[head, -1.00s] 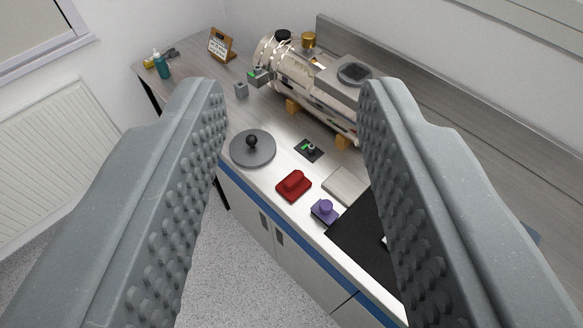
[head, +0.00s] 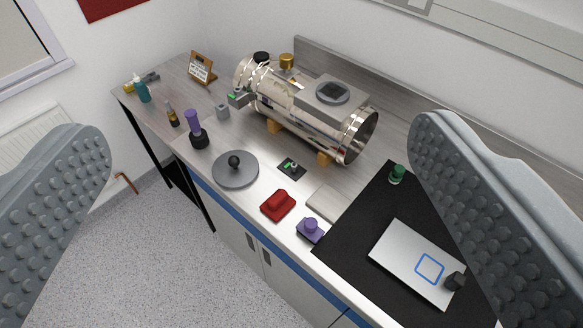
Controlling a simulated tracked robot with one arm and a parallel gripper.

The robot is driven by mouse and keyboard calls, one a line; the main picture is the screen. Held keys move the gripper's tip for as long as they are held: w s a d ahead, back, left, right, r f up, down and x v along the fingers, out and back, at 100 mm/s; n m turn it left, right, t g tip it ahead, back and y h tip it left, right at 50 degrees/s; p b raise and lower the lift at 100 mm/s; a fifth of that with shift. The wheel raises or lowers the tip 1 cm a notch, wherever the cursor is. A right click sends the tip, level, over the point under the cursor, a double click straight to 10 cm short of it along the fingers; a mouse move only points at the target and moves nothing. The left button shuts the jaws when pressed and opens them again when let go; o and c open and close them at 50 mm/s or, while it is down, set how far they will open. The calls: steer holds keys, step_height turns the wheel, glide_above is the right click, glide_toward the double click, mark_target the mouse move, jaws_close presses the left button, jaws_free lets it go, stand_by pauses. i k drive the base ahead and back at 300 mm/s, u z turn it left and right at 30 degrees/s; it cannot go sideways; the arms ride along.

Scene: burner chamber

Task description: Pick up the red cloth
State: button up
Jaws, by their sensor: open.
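The red cloth (head: 278,205) is a small folded red bundle with a raised middle. It lies on the grey bench top near its front edge, right of a grey disc with a black knob and left of a purple knobbed block. My gripper (head: 260,165) is open and empty, with its two grey studded fingers wide apart at the left and right of the view. The cloth shows between the fingers, farther off and below them, and nothing touches it.
The grey disc (head: 236,169), purple block (head: 311,229) and pale flat pad (head: 326,203) lie close around the cloth. A metal burner chamber (head: 305,108) stands behind. A black mat (head: 345,240) bears a silver laptop-like panel (head: 415,262). A purple-handled tool (head: 194,125) stands left.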

mark_target(277, 205)
steer(key=z, duration=0.15)
steer(key=k, duration=0.3)
steer(key=u, duration=0.7)
steer(key=i, duration=1)
steer(key=u, duration=0.2)
